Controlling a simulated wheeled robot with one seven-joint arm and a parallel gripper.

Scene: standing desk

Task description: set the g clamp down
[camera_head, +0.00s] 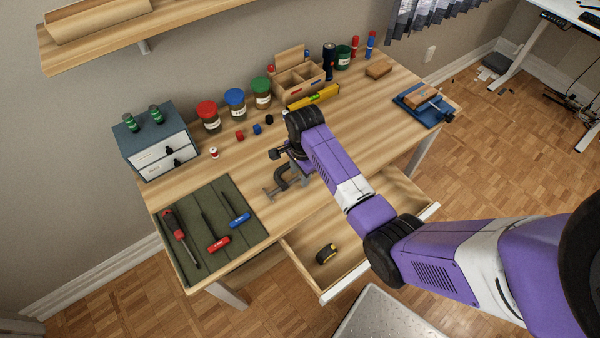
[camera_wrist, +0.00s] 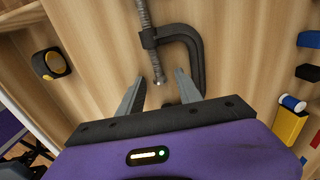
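The dark grey G clamp (camera_head: 285,180) is at the front part of the wooden desk, beside the open drawer. It appears to lie on the desktop. In the wrist view the clamp (camera_wrist: 198,55) shows its curved frame and threaded screw. My gripper (camera_wrist: 160,78) is just over it, with the fingers apart. The screw's end shows between the fingertips, and the right finger overlaps part of the frame. I see no finger pinching the clamp. In the head view my gripper (camera_head: 290,155) is largely hidden by my wrist.
An open drawer (camera_head: 300,258) holds a tape measure (camera_head: 326,253). Jars, a wooden organizer (camera_head: 299,92) and a yellow level (camera_head: 313,97) stand behind. A blue vise (camera_head: 428,113) is at the right.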

